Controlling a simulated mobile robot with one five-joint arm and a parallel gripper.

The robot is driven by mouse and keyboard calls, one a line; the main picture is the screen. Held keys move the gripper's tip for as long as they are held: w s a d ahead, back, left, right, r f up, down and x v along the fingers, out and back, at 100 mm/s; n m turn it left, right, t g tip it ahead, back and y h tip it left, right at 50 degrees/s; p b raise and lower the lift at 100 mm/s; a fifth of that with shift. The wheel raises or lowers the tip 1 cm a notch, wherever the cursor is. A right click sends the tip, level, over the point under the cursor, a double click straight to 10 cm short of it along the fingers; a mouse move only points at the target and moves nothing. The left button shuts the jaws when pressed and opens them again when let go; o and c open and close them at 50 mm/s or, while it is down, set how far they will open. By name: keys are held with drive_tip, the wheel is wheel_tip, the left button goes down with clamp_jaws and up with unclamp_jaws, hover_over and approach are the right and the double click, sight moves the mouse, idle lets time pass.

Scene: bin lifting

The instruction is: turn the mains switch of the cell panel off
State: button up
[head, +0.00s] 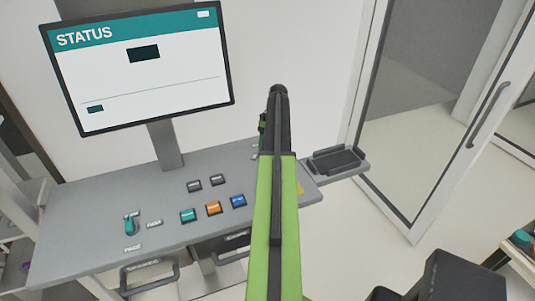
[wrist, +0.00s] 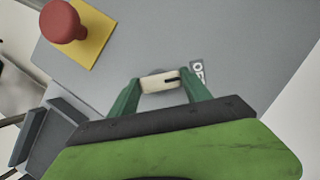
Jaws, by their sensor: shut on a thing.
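The mains switch (wrist: 153,85) shows in the wrist view as a cream knob with a dark line on it, set on the grey panel. My gripper (wrist: 160,88) has its two green fingers on either side of the knob and is shut on it. The dark line lies roughly crosswise and its end is toward the right finger. A dark label (wrist: 198,71) with partly hidden letters, apparently starting "O", is beside the right finger. In the head view my green arm covers the switch.
A red mushroom button (wrist: 63,22) on a yellow plate (wrist: 92,38) is near the gripper. The grey console (head: 100,225) bears a teal selector (head: 130,226) and several push buttons. A STATUS screen (head: 140,75) stands behind; a dark tray (head: 335,160) is at right.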

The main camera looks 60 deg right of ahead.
drive_tip(key=shift+w, duration=0.1)
drive_tip(key=o, duration=1.4)
drive_tip(key=shift+f, duration=0.1)
drive_tip(key=shift+c, duration=0.2)
drive_tip(key=p+v, duration=1.6)
drive_tip(key=v, duration=0.1)
drive_tip(key=shift+r, duration=0.3)
